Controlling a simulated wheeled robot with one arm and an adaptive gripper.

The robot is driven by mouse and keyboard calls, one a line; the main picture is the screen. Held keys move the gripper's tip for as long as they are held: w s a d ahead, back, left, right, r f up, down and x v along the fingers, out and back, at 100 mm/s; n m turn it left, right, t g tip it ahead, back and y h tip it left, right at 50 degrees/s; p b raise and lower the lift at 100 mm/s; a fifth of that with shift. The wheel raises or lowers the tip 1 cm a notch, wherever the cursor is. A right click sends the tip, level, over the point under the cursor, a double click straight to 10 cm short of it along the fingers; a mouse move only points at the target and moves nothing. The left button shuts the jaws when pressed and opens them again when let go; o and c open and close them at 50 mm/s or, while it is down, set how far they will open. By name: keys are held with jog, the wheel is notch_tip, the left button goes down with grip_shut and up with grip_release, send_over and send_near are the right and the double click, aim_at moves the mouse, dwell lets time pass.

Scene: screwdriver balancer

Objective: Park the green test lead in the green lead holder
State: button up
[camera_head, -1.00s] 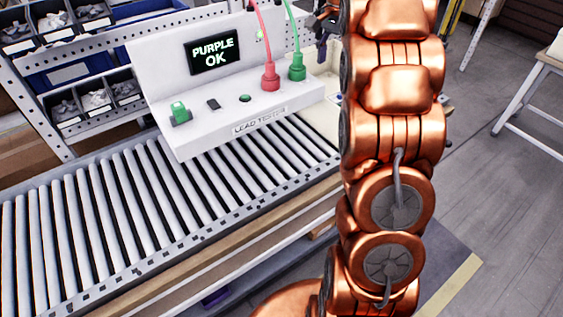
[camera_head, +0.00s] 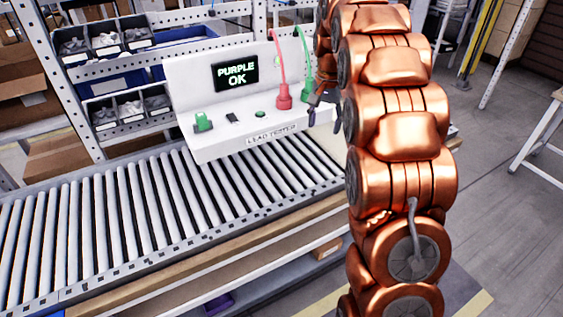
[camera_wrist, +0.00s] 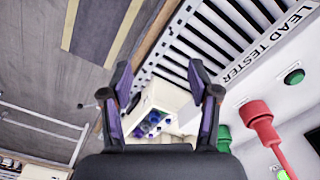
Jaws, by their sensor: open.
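The green test lead (camera_head: 302,45) runs up from a green plug standing at the right end of the white lead tester (camera_head: 190,82). My arm partly hides the plug. My gripper (camera_head: 318,102) is beside the tester's right end, near the green plug. In the wrist view my gripper (camera_wrist: 160,72) is open, with nothing held between its fingers. The green plug (camera_wrist: 224,140) shows there just right of the right finger, partly covered by it.
A red plug with a red lead (camera_head: 283,97) stands left of the green one. The tester's screen (camera_head: 237,75) reads PURPLE OK. A roller conveyor (camera_head: 120,215) runs in front. A cream box with blue-purple items (camera_wrist: 160,102) lies below the gripper.

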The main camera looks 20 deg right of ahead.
jog(key=w+a+f+n+p, duration=0.1)
jog(key=a+f+n, duration=0.5)
jog(key=a+f, duration=0.4)
jog(key=a, duration=0.2)
jog(key=shift+a+n, duration=0.3)
jog(key=s+a+r+n+g, duration=0.1)
jog(key=s+a+r, duration=0.1)
jog(key=s, duration=1.7)
jog(key=s+a+r+n+b, duration=0.1)
jog(key=s+a+r, duration=0.1)
jog(key=s, duration=1.7)
jog(key=shift+s+a+r+n+g, duration=0.2)
jog(key=shift+s+a+n+g, duration=0.2)
jog(key=shift+a, duration=0.1)
